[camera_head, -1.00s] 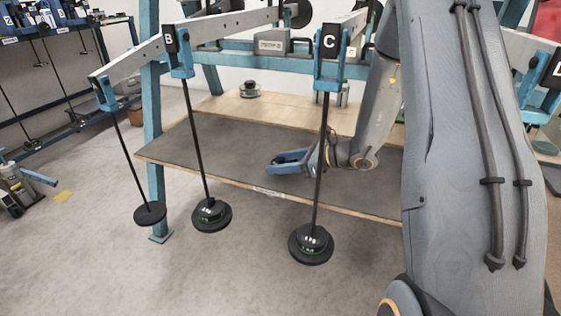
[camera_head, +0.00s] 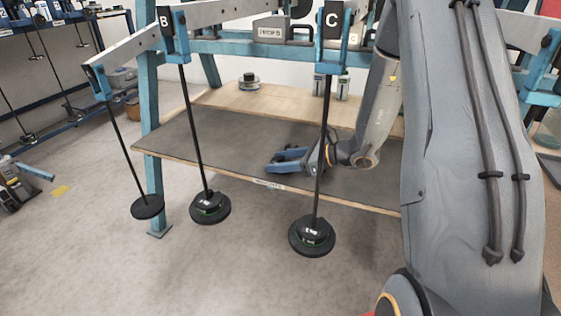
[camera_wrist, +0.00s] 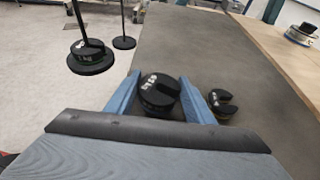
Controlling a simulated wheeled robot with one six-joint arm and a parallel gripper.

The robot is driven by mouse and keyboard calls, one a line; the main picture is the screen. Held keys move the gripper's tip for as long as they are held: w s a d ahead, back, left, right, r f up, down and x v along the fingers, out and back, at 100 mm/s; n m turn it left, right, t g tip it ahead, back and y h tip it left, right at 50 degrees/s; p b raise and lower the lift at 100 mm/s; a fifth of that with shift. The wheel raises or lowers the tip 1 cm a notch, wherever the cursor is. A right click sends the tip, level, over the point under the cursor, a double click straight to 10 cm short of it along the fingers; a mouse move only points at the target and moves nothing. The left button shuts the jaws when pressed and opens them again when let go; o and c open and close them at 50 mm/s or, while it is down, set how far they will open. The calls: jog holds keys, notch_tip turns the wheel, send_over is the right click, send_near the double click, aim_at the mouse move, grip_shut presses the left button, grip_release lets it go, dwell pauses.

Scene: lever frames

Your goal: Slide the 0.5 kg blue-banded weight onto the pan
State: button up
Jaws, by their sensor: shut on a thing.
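My gripper (camera_head: 284,162) is low over the grey mat near the table's front edge. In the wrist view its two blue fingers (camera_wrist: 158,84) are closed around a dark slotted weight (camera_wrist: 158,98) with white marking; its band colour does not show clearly. Three black round pans hang on rods in front of the table. The left pan (camera_head: 148,207) is empty. The middle pan (camera_head: 196,217) and the right pan (camera_head: 297,240) under beam C each bear a dark weight with a hint of green. A loaded pan (camera_wrist: 75,68) and an empty one (camera_wrist: 124,43) show in the wrist view.
The mat (camera_head: 215,140) is otherwise largely clear. A round stack (camera_head: 248,81) stands on the wooden strip behind. A blue post (camera_head: 149,100) and the hanging rods border the left side.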

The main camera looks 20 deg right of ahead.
jog(key=shift+f, duration=0.3)
dwell(0.4)
jog(key=o, duration=1.4)
jog(key=shift+o, duration=0.2)
